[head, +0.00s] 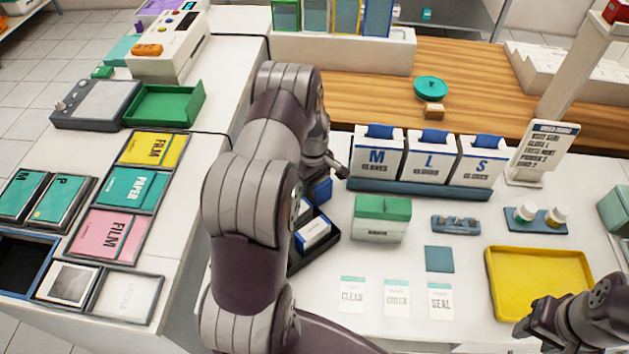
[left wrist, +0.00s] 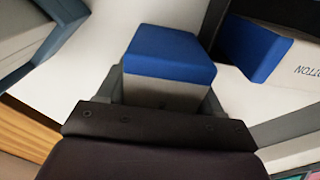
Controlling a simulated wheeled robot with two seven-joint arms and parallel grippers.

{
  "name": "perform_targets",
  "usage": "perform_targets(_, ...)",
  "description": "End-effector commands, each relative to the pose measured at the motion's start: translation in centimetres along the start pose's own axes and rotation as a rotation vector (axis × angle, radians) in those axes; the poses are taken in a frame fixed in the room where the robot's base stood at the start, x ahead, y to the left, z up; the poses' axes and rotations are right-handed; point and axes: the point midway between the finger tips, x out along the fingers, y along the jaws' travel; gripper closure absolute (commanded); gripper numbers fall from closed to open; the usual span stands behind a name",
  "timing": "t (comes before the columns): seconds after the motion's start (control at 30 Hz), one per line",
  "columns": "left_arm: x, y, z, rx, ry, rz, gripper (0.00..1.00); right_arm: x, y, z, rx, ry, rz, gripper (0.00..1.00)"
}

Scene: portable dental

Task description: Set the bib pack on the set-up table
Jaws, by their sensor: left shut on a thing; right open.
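My left gripper (left wrist: 165,88) is shut on a blue-topped pack (left wrist: 168,58) with a pale grey lower part. No label shows on it, so I cannot read whether it is the bib pack. A second blue and white pack (left wrist: 255,50), with lettering ending in "OTTON", is beside it at the right of the left wrist view. In the head view my left arm hides most of its gripper and part of a dark tray (head: 325,250) with blue and white packs. My right gripper (head: 530,318) is open and empty near the yellow tray at lower right.
The white counter (head: 470,325) holds glove boxes (head: 425,160), a green-topped box (head: 382,218), several cards (head: 396,297), a blue square (head: 439,259) and a yellow tray (head: 540,285). A wooden surface (head: 470,75) lies behind. Film and paper trays (head: 125,190) fill the left counter.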

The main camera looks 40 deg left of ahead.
Motion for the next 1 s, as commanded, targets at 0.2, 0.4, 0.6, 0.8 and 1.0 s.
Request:
perform_targets(0.2,0.0,0.1,-0.1,0.0,0.002,0.003,0.66,0.1,0.0,0.0,0.0,0.0,0.0,0.57)
perform_targets(0.4,0.1,0.1,-0.1,0.0,0.002,0.002,0.09,0.1,0.0,0.0,0.0,0.0,0.0,0.57)
perform_targets(0.6,0.1,0.1,-0.1,0.0,0.002,0.002,0.09,0.1,0.0,0.0,0.0,0.0,0.0,0.57)
perform_targets(0.8,-2.3,0.2,-0.2,0.0,0.005,0.006,0.09,0.3,0.0,0.0,0.0,0.0,0.0,0.57)
perform_targets(1.0,-7.7,0.1,-0.1,0.0,0.005,0.006,0.09,0.9,0.0,0.1,0.0,0.0,0.0,0.57)
